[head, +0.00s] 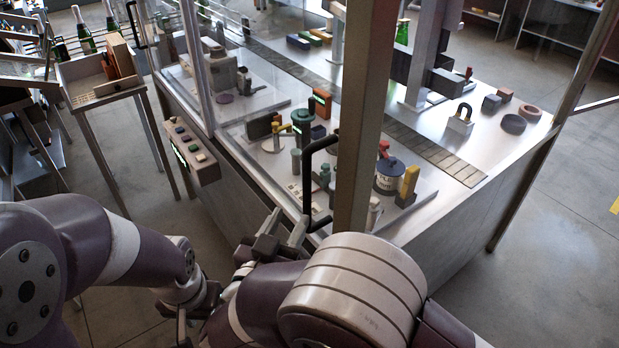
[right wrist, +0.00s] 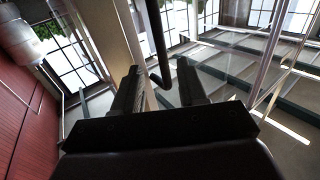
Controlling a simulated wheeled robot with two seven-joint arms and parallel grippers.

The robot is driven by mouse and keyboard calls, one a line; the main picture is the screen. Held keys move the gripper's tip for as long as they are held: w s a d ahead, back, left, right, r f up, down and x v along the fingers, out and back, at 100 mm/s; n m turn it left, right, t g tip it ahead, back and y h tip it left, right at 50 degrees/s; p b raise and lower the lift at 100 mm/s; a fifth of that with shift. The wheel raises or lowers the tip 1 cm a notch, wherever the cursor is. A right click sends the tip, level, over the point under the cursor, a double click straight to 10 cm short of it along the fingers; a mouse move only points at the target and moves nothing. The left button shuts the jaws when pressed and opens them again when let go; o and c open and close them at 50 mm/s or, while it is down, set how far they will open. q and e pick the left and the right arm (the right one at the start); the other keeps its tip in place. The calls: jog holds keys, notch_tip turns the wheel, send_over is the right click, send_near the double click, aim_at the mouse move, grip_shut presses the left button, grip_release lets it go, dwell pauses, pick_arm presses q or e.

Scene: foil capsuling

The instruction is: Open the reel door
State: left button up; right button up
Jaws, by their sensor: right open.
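A clear door panel with a black bar handle (head: 307,182) stands at the front of the glazed machine, beside a thick upright post (head: 362,130). The panel looks closed. My right gripper (head: 286,222) is open and empty, just below the handle's lower end. In the right wrist view the handle (right wrist: 156,45) shows between and beyond the open fingers of the right gripper (right wrist: 158,82); I cannot tell whether they touch it. My left gripper (head: 187,318) is low at the bottom, partly hidden by my arms, and its jaws are unclear.
A second black handle (head: 136,24) is on the panel further left. A button box (head: 188,145) juts from the machine's front. A small stand with a wooden tray (head: 105,88) is at left. Bottles, tools and a padlock (head: 460,121) stand inside the machine.

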aim_at(306, 191)
jog(key=p+x, duration=0.3)
jog(key=x, duration=0.6)
jog(key=shift+w, duration=0.15)
jog(key=shift+w+d, duration=0.2)
jog(key=shift+w, duration=0.1)
jog(key=shift+f, duration=0.1)
grip_shut()
